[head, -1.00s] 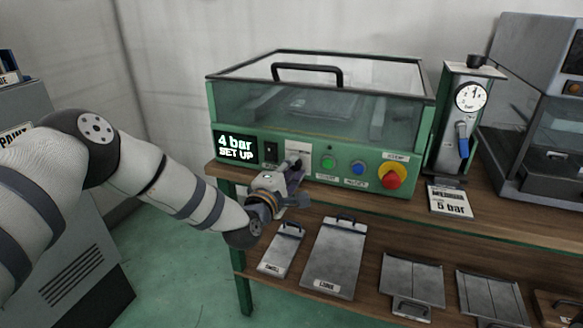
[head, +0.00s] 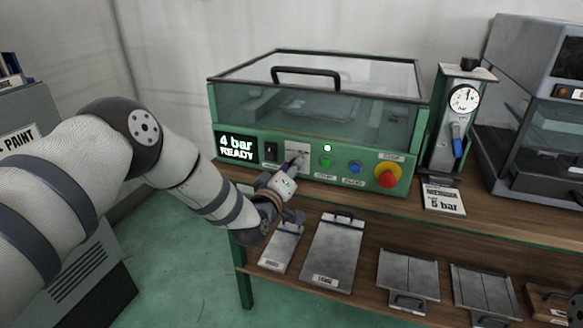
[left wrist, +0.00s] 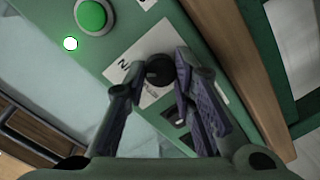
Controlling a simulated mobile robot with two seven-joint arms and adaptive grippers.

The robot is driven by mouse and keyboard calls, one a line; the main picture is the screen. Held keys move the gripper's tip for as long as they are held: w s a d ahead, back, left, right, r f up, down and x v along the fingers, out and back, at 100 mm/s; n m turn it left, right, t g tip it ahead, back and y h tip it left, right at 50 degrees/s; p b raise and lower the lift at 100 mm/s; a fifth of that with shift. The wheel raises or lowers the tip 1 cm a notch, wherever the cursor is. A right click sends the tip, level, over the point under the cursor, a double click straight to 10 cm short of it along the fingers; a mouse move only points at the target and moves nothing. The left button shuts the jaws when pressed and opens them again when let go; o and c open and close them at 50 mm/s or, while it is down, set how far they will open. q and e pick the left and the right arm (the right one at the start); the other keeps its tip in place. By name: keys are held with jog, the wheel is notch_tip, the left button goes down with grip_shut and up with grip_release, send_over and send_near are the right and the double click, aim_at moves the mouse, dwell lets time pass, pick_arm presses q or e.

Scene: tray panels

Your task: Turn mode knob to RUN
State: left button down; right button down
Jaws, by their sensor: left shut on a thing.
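The mode knob (left wrist: 158,70) is a small black knob on a white label plate (head: 297,150) on the green machine's front panel. My left gripper (head: 297,168) reaches it from below and in front. In the left wrist view its fingers (left wrist: 155,78) are on both sides of the knob, and it is shut on it. The knob's pointer and most of the label are hidden or too small to read. The display (head: 236,147) reads "4 bar READY". My right gripper is not in view.
Right of the knob are a green button (head: 325,162), a blue button (head: 355,167) and a red stop button (head: 387,177). A black switch (head: 271,152) is on its left. A gauge unit (head: 464,98) stands right of the machine. Metal tray panels (head: 333,250) lie on the shelf below.

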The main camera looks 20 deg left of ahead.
pick_arm(q)
jog(key=shift+m, duration=0.7)
jog(key=shift+a, duration=0.1)
jog(key=c, duration=1.3)
grip_release()
jog(key=shift+s, duration=0.1)
jog(key=s, duration=1.2)
jog(key=shift+a+r, duration=0.15)
jog(key=shift+r, duration=0.25)
jog(key=shift+w, duration=0.1)
